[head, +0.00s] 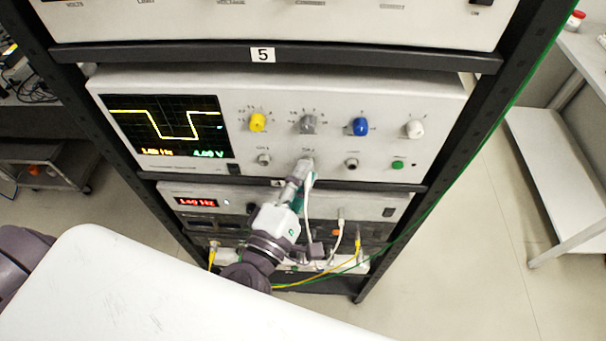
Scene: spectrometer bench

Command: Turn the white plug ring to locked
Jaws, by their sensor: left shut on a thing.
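The white plug ring (308,162) is at the second, middle-left socket on the lower front of the oscilloscope (300,85), below the grey knob. My left gripper (303,167) is shut on it from below and in front. The fingers cover most of the ring, so its turn position and any lock mark cannot be read. A white cable (306,208) hangs down beside the gripper. My right gripper is not in view.
Yellow (257,122), grey (308,124), blue (360,126) and white knobs (414,129) sit above the sockets. A lower unit (377,203) has several cables. A dark rack post (472,130) and green cable (510,104) stand right. Open floor lies beyond.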

